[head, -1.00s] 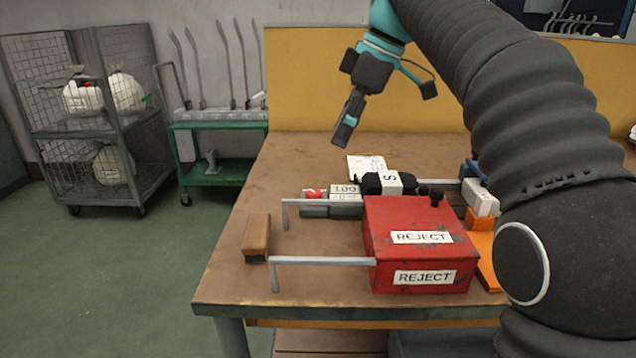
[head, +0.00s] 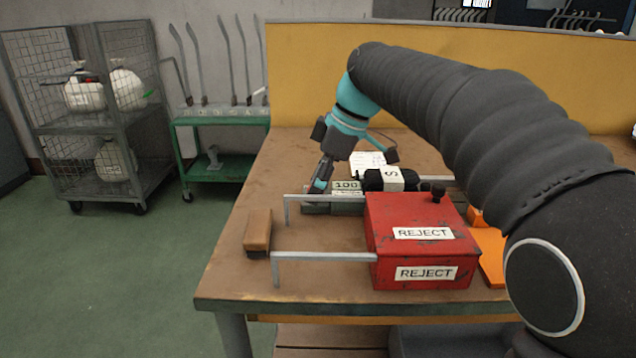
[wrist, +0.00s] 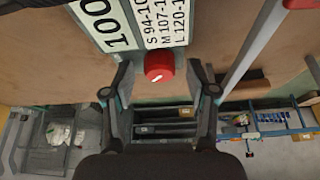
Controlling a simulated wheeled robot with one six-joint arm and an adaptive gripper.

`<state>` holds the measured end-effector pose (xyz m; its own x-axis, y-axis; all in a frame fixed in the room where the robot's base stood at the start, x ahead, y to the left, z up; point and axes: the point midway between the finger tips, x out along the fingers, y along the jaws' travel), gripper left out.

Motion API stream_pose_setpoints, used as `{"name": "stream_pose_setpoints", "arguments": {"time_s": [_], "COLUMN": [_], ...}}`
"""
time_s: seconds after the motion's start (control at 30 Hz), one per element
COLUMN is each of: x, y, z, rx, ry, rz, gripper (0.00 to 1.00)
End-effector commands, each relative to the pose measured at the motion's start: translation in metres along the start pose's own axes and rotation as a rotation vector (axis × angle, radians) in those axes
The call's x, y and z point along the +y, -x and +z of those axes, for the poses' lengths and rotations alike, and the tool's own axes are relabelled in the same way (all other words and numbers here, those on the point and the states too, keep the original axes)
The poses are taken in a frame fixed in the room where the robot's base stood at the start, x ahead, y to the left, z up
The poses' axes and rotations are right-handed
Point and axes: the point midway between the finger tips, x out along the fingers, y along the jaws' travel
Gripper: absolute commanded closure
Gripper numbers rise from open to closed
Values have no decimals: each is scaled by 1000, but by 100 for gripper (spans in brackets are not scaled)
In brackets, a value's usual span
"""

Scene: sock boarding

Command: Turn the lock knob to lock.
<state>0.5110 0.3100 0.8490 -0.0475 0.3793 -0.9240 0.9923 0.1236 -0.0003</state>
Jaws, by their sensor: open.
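The red lock knob (wrist: 159,67) with a white mark shows in the wrist view, at the end of the grey gauge block with the 100 label (wrist: 103,24). My gripper (wrist: 162,85) is open, its two fingers on either side of the knob. I cannot tell whether the fingers touch it. In the head view my gripper (head: 318,188) points down at the left end of the gauge block (head: 347,188), and it hides the knob there.
A red REJECT box (head: 420,240) stands in front of the gauge, with black knobs on top. Grey metal bars (head: 325,257) extend left of it. A brown block (head: 257,232) lies on the table's left. A dark rolled sock with a white band (head: 393,180) lies behind the box.

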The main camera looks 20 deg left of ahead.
Motion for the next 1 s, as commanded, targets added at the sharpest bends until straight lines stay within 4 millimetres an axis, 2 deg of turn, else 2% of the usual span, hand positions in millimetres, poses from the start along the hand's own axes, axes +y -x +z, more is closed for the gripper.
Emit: {"name": "stream_pose_setpoints", "arguments": {"time_s": [0.17,0.27,0.4,0.43,0.77,1.0], "x": [0,0,0,0,0,-1], "y": [0,0,0,0,0,0], "z": [0,0,0,0,0,0], "rx": [0,0,0,0,1,1], "ry": [0,0,0,0,-41,-171], "rz": [0,0,0,0,19,73], "gripper": [43,62,98,100,100,100]}}
